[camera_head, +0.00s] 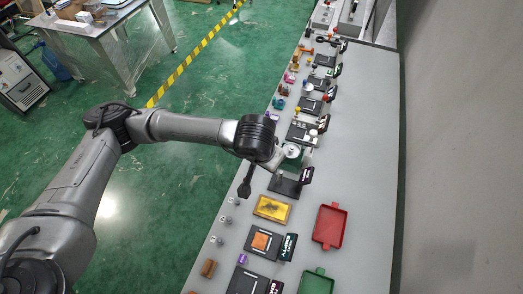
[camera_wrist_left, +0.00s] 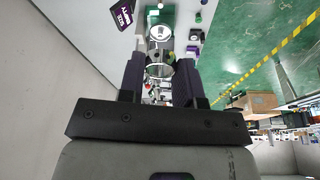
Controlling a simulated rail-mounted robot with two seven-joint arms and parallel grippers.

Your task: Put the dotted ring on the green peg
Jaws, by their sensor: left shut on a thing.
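My left gripper (camera_head: 281,160) is over the near side of the long table. In the left wrist view its two dark fingers (camera_wrist_left: 160,80) are shut on a silvery ring (camera_wrist_left: 160,70). Dots on this ring are too small to make out. A green base (camera_wrist_left: 163,20) with a pale round top (camera_wrist_left: 160,33) lies just beyond the ring. The same green item (camera_head: 292,153) shows beside the gripper in the head view, partly hidden by it. I cannot clearly make out a green peg. My right gripper is not in view.
The long grey table (camera_head: 352,130) holds several small stations with dark labels. A yellow tray (camera_head: 272,209), a red tray (camera_head: 330,227) and a green tray (camera_head: 316,283) stand at its near end. A wall (camera_head: 450,150) runs along the right.

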